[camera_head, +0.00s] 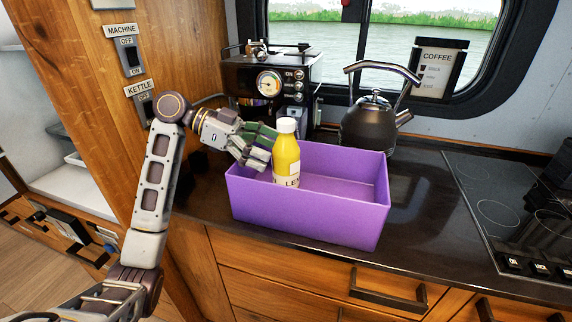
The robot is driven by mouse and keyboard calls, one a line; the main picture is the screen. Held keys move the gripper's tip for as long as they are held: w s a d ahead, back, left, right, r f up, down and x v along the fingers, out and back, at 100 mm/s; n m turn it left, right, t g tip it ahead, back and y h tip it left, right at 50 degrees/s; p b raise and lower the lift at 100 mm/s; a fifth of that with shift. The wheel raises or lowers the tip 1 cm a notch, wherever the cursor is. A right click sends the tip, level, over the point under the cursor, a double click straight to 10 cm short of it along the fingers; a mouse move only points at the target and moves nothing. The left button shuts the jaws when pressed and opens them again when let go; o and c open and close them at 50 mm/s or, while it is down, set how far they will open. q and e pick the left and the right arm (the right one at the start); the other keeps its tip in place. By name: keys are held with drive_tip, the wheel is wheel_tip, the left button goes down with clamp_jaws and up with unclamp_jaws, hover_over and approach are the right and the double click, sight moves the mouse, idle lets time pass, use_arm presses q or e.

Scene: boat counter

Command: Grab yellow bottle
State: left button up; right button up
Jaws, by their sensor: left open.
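A yellow bottle (286,157) with a white cap stands upright in the left part of a purple box (312,213). Its lower end is hidden behind the box's front wall. My left gripper (262,148) is open, immediately left of the bottle, with its fingers near the bottle's upper side. I cannot tell whether the fingers touch the bottle. My right gripper is not in view.
The box stands near the front edge of the dark counter (416,205). A coffee machine (268,76) and a black kettle (370,122) stand behind it. A cooktop (500,200) is at right. A wooden panel (75,60) rises at left.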

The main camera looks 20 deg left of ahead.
sight(286, 154)
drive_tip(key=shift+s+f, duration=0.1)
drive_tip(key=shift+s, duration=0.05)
use_arm(q)
drive_tip(key=shift+r+x, duration=0.1)
drive_tip(key=shift+x, duration=1.2)
drive_tip(key=shift+r+x, duration=0.15)
drive_tip(key=shift+x, duration=1.1)
drive_tip(key=shift+d, duration=0.1)
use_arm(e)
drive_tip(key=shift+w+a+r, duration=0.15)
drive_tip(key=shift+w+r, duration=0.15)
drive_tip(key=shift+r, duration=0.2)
use_arm(q)
drive_tip(key=c, duration=1.6)
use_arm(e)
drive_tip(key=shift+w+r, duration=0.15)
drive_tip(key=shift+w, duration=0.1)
use_arm(q)
drive_tip(key=shift+r, duration=0.1)
